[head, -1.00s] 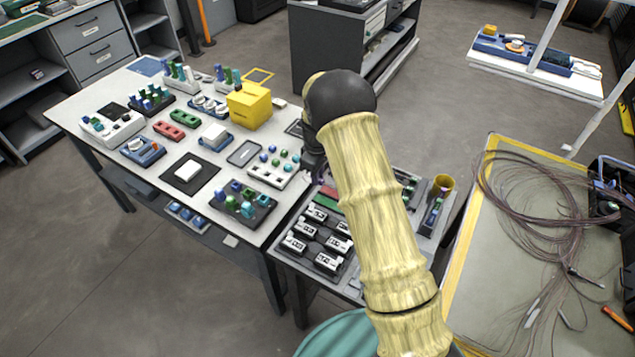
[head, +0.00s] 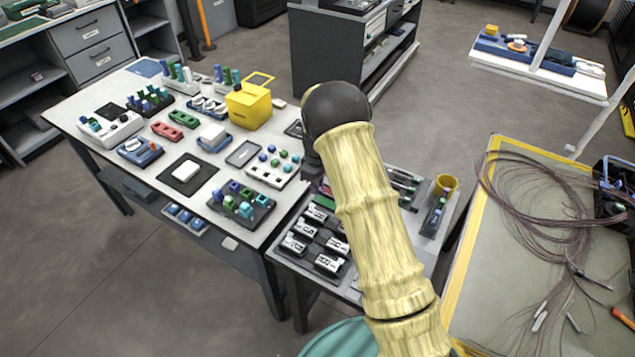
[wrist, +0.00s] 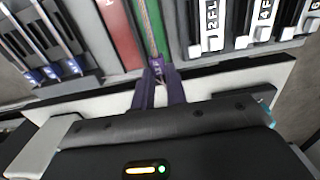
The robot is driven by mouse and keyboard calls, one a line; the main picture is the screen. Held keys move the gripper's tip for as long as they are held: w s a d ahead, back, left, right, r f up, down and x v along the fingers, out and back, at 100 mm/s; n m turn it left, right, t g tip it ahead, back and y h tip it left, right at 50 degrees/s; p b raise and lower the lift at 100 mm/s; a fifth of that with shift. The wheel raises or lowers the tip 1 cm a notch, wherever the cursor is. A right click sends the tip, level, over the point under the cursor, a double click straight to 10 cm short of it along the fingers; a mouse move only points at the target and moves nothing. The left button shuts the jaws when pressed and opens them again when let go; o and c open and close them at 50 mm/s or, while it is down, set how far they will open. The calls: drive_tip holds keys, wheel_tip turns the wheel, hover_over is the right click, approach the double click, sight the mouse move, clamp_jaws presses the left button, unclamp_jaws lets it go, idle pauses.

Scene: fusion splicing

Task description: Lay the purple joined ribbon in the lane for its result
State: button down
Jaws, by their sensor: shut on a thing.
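In the wrist view my gripper (wrist: 158,80) is shut on the purple joined ribbon (wrist: 155,66), whose purple part sits between the fingertips. A thin strand runs from it along the green lane (wrist: 151,25). The red lane (wrist: 119,36) lies just left of the green one. I cannot tell whether the ribbon touches the lane floor. In the head view my gripper (head: 313,168) is over the near edge of the grey bench, mostly hidden by my arm. The red and green lanes (head: 326,201) show only in part there.
Black holders with white labels (head: 311,240) stand beside the lanes. In the wrist view, blue-ended slots (wrist: 52,72) lie to the left and labelled holders (wrist: 212,25) to the right. A yellow cup (head: 446,184) stands at the bench's right. The white table (head: 95,95) is crowded.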

drive_tip(key=shift+f+b, duration=0.8)
drive_tip(key=shift+f, duration=0.9)
drive_tip(key=c, duration=1.3)
unclamp_jaws()
drive_tip(key=shift+c, duration=0.2)
drive_tip(key=shift+r, duration=0.1)
drive_tip(key=shift+w+d+r, duration=0.1)
drive_tip(key=shift+d, duration=0.05)
drive_tip(key=shift+w+r, duration=0.2)
drive_tip(key=shift+r, duration=0.25)
wheel_tip(320, 180, up, 16)
drive_tip(key=shift+s+a+b, duration=0.3)
drive_tip(key=shift+s+b, duration=0.1)
drive_tip(key=shift+s, duration=0.05)
drive_tip(key=shift+s+r, duration=0.1)
